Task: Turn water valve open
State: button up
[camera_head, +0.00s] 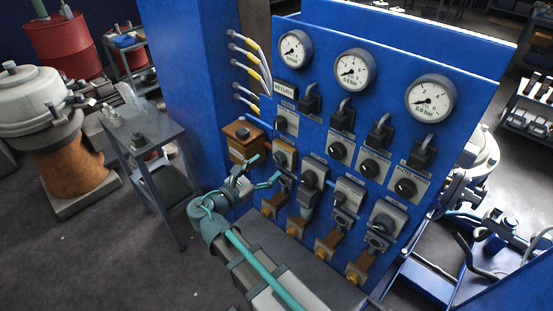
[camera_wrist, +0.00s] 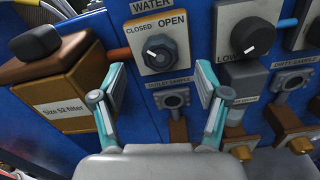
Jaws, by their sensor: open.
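The water valve is a dark grey knob (camera_wrist: 160,54) on a light plate labelled WATER, CLOSED and OPEN in the wrist view. Its white mark points up and left, toward the CLOSED side. In the head view the valve (camera_head: 281,158) is small, near the lower left of the blue panel. My gripper (camera_wrist: 160,88) is open and empty. Its two teal-edged fingers stand apart, to the left and right below the knob, and do not appear to touch it. In the head view my gripper (camera_head: 265,168) is in front of the panel's lower left.
A brown filter box labelled Size 52 filter (camera_wrist: 62,88) is close left of my gripper. An outlet sample fitting (camera_wrist: 173,99) is below the knob, and another black knob (camera_wrist: 252,36) is to the right. Gauges (camera_head: 355,70) line the panel top. A grey side table (camera_head: 150,135) stands left.

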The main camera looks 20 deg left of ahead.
aim_at(277, 161)
jog(key=shift+p+x, duration=0.4)
jog(key=shift+x, duration=2)
jog(key=c, duration=1.2)
jog(key=shift+o, duration=0.2)
